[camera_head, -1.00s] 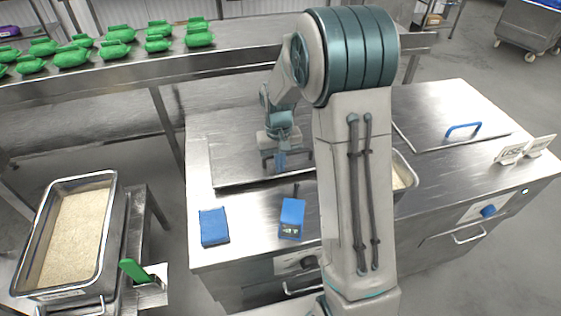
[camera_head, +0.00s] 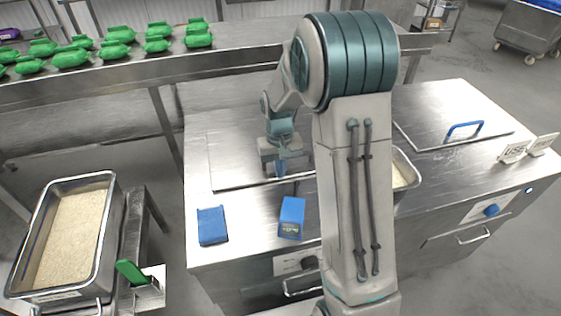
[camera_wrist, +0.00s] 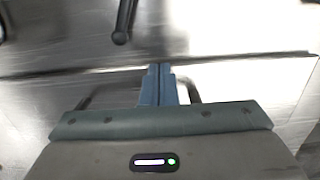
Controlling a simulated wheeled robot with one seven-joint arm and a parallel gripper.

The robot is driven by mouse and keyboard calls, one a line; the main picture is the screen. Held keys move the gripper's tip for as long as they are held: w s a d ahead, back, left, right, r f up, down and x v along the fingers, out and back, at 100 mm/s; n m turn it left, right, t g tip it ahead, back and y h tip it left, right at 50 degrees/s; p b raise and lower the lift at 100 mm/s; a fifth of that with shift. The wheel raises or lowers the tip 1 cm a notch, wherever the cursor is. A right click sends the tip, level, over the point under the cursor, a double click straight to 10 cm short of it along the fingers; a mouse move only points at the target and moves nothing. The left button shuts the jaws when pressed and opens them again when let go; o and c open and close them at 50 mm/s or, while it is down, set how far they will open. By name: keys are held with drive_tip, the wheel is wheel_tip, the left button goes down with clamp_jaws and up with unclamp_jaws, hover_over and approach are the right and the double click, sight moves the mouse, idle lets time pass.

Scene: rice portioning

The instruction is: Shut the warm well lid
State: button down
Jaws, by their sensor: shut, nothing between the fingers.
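A flat metal lid (camera_head: 232,166) lies on the left part of the steel counter, its front edge near the middle. My gripper (camera_head: 281,174) is shut and empty, low over the front right part of this lid. The shut blue fingertips (camera_wrist: 159,72) show in the wrist view near a lid edge. A dark bar shows on both sides of the fingers there; I cannot tell whether they touch it. A second metal lid (camera_head: 438,120) with a blue handle (camera_head: 464,131) lies flat at the right. My arm hides much of the middle, including most of a rice pan (camera_head: 405,172).
A blue box (camera_head: 212,226) and a blue device with a display (camera_head: 291,218) stand at the counter's front left. Small signs (camera_head: 513,153) stand at the right. A big rice tray (camera_head: 112,215) is at the left. Green packs (camera_head: 72,57) line the back shelf.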

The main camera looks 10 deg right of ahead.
drive_tip(key=shift+s+p, duration=0.25)
drive_tip(key=shift+p, duration=0.15)
wheel_tip(320, 180, up, 14)
drive_tip(key=p, duration=0.1)
drive_tip(key=shift+w, duration=0.15)
drive_tip(key=s+r+t, duration=0.2)
drive_tip(key=s+t, duration=0.2)
drive_tip(key=s, duration=1.7)
drive_tip(key=shift+d+r, duration=0.2)
drive_tip(key=shift+r, duration=0.2)
